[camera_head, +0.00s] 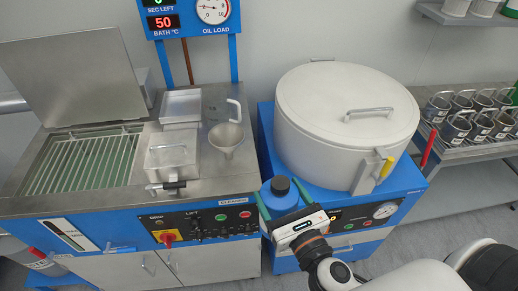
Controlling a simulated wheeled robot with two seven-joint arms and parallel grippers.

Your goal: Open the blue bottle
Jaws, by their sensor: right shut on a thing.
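The blue bottle (281,198) stands at the left front corner of the blue base under the big white drum, with a darker round cap (281,184) on top. My right gripper (275,187) comes in from the lower right. Its two green fingers lie on either side of the bottle and are shut on it. The gripper body hides the bottle's lower front, so I cannot tell what its bottom rests on. My left gripper is not in view.
The white drum (345,115) with a lid handle is close behind the bottle. At left stands a steel bath (85,165) with its lid up, a funnel (227,137) and a control panel (205,224). Several metal cups (455,130) sit on a rack at right.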

